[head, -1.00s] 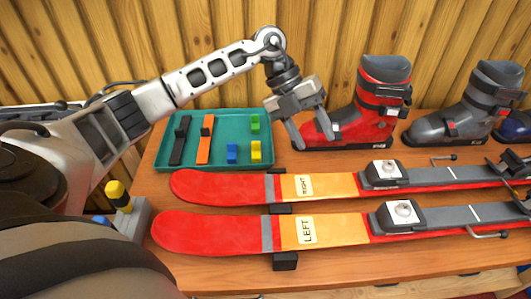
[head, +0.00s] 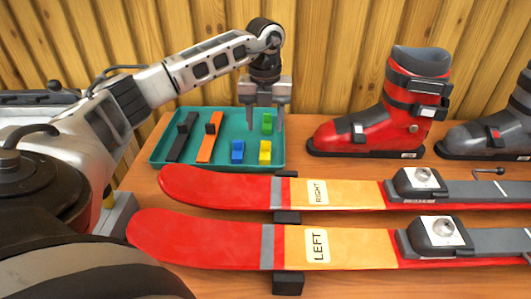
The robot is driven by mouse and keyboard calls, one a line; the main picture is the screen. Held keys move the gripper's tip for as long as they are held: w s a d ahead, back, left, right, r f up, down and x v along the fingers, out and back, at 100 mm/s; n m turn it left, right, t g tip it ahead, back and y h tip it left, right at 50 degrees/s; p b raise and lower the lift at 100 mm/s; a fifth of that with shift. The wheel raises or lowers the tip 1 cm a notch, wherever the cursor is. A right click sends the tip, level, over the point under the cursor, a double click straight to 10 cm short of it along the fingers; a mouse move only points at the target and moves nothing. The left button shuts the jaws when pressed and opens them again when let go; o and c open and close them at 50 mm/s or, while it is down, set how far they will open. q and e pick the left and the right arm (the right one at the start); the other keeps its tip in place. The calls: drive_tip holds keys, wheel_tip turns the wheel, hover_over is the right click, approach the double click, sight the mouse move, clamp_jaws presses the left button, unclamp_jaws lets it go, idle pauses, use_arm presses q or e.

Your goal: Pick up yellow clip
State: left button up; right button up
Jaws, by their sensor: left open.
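The yellow clip (head: 265,153) lies in the front right part of the teal tray (head: 217,170). A blue clip (head: 237,152) lies just left of it and a green clip (head: 267,124) behind it. My left gripper (head: 265,124) points down above the right part of the tray, its two fingers apart. The fingers show on either side of the green clip in the picture, behind the yellow clip. They appear empty; their exact height above the tray is hard to tell. My right gripper is not in view.
A black strap (head: 182,140) and an orange strap (head: 209,138) lie in the tray's left part. A red boot (head: 380,120) and a grey boot (head: 490,135) stand to the right. Two skis, marked RIGHT (head: 355,193) and LEFT (head: 365,246), lie in front of the tray.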

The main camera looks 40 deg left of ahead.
sight(265, 141)
use_arm(q)
wheel_tip(265, 141, down, 2)
drive_tip(key=shift+f, duration=0.15)
drive_tip(key=shift+f+b, duration=0.45)
drive_tip(key=shift+f, duration=1.95)
drive_tip(key=c, duration=1.1)
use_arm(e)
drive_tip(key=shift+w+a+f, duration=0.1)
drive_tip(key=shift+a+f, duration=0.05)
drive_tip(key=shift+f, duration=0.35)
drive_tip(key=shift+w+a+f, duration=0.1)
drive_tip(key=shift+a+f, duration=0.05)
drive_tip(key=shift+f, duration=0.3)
